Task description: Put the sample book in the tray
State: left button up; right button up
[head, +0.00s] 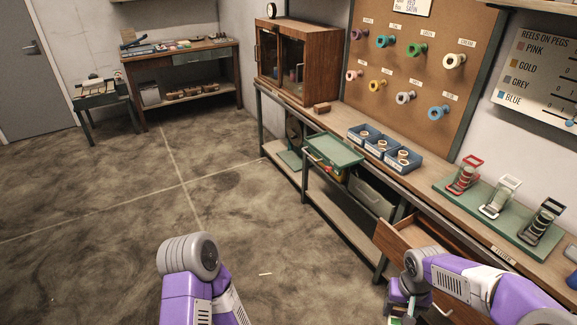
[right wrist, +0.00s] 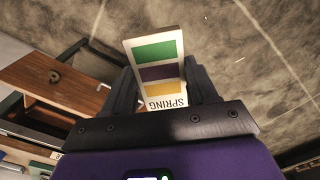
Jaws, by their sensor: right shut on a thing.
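The sample book (right wrist: 155,62) is a pale slab with green, purple and yellow patches and the word SPRING, upside down in the right wrist view. My right gripper (right wrist: 162,82) is shut on it, with one dark finger on each side. In the head view my right gripper (head: 402,300) is low at the right, beside the open drawer, and the book is mostly hidden or cut off there. A green tray (head: 335,151) sits at the workbench's front edge, farther off. My left arm shows at the bottom, but its gripper is out of view.
An open wooden drawer (head: 405,246) juts from the workbench (head: 430,205); it also shows in the right wrist view (right wrist: 52,84). Blue bins (head: 381,146) with reels stand beside the tray. A green base (head: 497,222) holds several stands. The floor at left is mostly clear.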

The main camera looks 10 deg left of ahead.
aim_at(345, 160)
jog(key=u, duration=1.2)
jog(key=i, duration=1.85)
jog(key=z, duration=1.3)
jog(key=i, duration=0.7)
jog(key=z, duration=0.75)
